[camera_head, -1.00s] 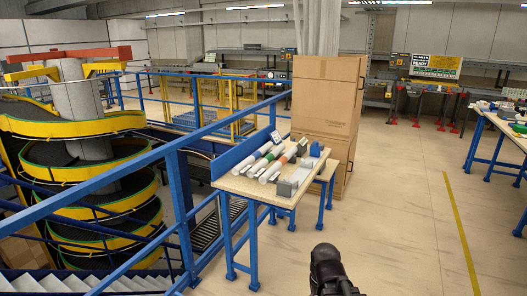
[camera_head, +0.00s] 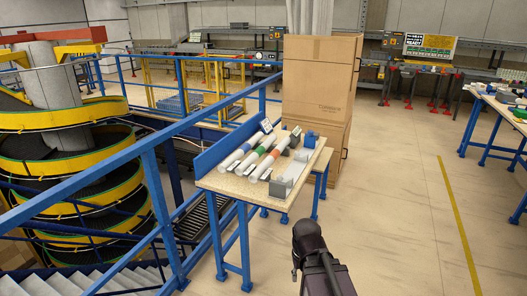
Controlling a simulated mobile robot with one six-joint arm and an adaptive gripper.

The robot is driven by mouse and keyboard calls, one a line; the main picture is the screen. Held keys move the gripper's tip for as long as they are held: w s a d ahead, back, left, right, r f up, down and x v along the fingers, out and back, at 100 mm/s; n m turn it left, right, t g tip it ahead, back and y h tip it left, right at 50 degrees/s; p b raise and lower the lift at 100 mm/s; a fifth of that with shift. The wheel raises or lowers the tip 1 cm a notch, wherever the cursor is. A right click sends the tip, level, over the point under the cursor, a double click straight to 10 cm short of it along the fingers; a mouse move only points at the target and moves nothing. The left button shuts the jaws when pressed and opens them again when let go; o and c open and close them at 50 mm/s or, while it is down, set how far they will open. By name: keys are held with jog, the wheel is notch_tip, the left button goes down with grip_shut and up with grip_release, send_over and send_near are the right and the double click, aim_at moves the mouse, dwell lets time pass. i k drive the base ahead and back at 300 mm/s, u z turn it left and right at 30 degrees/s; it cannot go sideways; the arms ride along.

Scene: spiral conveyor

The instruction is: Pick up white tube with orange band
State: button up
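The white tube with the orange band (camera_head: 268,160) lies tilted lengthwise on a small blue-legged table (camera_head: 222,182), as the rightmost of three banded tubes. To its left lie a white tube with a green band (camera_head: 255,157) and a white tube with a blue band (camera_head: 236,154). Part of my dark arm shows at the bottom, right of and nearer than the table, apart from the tubes. The fingers of my gripper cannot be made out.
A grey block (camera_head: 282,185) and a blue object (camera_head: 310,138) sit right of the tubes. Cardboard boxes (camera_head: 320,80) stand behind the table. A blue railing (camera_head: 150,165) runs along the left, before the spiral conveyor (camera_head: 75,185). Open floor (camera_head: 400,200) lies to the right.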

aim_at(256, 176)
jog(key=k, duration=0.6)
jog(key=z, duration=0.5)
jog(key=i, duration=1.35)
jog(key=u, duration=0.4)
jog(key=i, duration=0.6)
jog(key=u, duration=0.3)
